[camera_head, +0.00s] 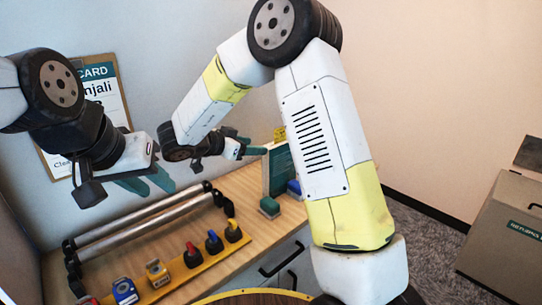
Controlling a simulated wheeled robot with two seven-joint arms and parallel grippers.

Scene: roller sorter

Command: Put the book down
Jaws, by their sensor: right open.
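A teal book (280,170) stands upright on the wooden counter (250,190), partly hidden behind my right arm. My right gripper (252,148) is open just left of the book's upper part, with teal fingers. I cannot tell whether a finger touches the book. My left gripper (148,183) hangs above the counter's left part, in front of the wall. Its two teal fingers look apart, with nothing between them.
Two metal rollers (140,225) lie across the counter. In front is a yellow rail (190,268) with several coloured knobs. A green block (269,207) and a blue item (294,187) sit by the book. A grey returns bin (510,235) stands at right.

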